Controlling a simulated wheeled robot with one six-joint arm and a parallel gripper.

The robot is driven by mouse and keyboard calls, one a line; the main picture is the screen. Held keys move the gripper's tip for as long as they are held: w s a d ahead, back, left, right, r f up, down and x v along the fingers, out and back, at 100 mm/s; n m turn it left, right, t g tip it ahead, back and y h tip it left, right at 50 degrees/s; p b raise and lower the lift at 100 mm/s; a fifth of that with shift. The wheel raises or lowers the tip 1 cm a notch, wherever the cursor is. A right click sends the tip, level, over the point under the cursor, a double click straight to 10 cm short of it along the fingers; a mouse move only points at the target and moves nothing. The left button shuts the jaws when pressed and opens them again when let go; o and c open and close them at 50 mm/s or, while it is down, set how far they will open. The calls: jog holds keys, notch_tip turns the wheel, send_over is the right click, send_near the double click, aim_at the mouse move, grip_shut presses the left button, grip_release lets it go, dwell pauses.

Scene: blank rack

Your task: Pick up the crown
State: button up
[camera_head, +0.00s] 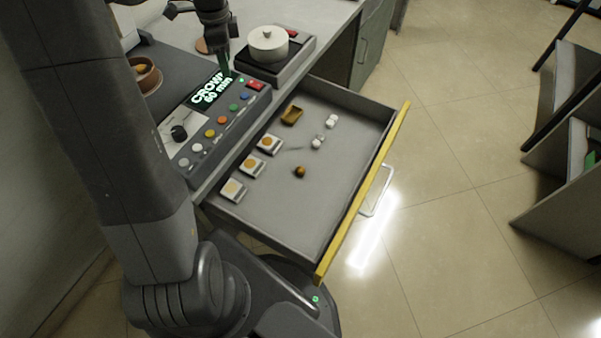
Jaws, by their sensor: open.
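No thing in the camera_head view can be told for certain as the crown; the items in the open drawer are too small. The drawer holds small white pieces (331,121), a small brown-orange round piece (299,171) and a brown open box (291,115). A display (209,90) on the control panel reads "CROWN 60 min", its edge partly covered. My gripper (227,68) hangs over the panel beside this display, left of the drawer. It is open, with nothing visible in it; its fingertips are small and dark.
The drawer (340,222) is pulled out over the floor, with a yellow front edge. Several white squares with orange discs (233,189) lie along its left side. A white lidded pot (267,44) stands on a dark unit near my gripper. A brown bowl (146,76) stands left.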

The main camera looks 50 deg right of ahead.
jog(key=s+d+f+m+b, duration=0.1)
jog(key=s+f+m+b, duration=0.45)
jog(key=s, duration=0.65)
jog(key=m+b, duration=0.4)
jog(key=m, duration=0.2)
send_over(301, 169)
notch_tip(301, 169, down, 6)
jog(key=f, duration=0.2)
jog(key=f+b, duration=0.1)
jog(key=f, duration=0.5)
jog(key=shift+w+b, duration=0.25)
jog(key=shift+b, duration=0.15)
jog(key=shift+s+f+b, duration=0.2)
jog(key=shift+f+b, duration=0.5)
jog(key=shift+f, duration=1.95)
jog(key=shift+c, duration=0.2)
grip_shut()
